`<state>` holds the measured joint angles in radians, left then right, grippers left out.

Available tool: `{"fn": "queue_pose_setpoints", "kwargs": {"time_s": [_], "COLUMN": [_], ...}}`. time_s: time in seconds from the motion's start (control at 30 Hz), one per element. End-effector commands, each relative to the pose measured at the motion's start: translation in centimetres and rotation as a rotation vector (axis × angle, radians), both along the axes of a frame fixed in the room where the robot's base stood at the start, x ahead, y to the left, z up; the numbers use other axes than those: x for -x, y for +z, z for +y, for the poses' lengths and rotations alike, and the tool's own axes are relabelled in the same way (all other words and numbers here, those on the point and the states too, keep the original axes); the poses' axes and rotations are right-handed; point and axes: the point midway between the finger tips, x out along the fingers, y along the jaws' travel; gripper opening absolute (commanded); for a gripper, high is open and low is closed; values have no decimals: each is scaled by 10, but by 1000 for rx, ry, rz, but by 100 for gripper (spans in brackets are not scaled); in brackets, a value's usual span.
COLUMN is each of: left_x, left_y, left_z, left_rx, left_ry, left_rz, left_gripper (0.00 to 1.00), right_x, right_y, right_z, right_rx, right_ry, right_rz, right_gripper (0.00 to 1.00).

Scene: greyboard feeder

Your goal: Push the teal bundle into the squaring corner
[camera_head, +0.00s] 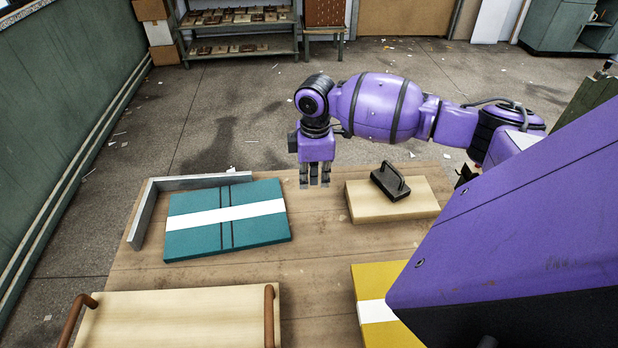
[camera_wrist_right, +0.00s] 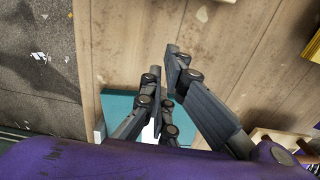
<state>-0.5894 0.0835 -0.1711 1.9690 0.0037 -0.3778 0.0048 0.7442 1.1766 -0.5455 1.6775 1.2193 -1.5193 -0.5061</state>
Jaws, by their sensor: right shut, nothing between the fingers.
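The teal bundle (camera_head: 228,219) lies flat on the wooden table, with a white band across it and two dark lines. The grey squaring corner (camera_head: 143,214) is an L of low walls along its left and back sides. The bundle sits slightly skewed, with a strip of table between it and the left wall. My right gripper (camera_head: 314,184) points down just right of the bundle's back right corner, shut and empty. In the right wrist view, my gripper fingers (camera_wrist_right: 166,78) hide part of the bundle (camera_wrist_right: 119,108). My left gripper is not in view.
A pale block (camera_head: 425,203) with a dark handled tool (camera_head: 389,183) on it stands right of my right gripper. A yellow bundle (camera_head: 368,283) with a white band lies at the front right. A pale board (camera_head: 180,320) with brown handles is at the front left.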

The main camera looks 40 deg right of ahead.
Motion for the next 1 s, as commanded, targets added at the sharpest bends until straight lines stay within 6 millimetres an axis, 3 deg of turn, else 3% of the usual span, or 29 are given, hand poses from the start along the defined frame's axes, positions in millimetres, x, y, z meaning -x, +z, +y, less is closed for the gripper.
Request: {"fn": "queue_pose_setpoints", "kwargs": {"time_s": [0.37,0.6,1.0], "left_x": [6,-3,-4], "left_y": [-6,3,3], "left_z": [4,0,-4], "left_rx": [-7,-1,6], "left_ry": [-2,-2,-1], "left_rz": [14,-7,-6], "left_gripper": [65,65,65], "right_x": [1,-18,-21], "right_y": [-82,-76,-77], "right_z": [0,29,34], "right_rx": [0,-1,1], "right_ry": [-1,0,-1], "right_rz": [4,-1,1], "right_gripper": [0,0,0]}}
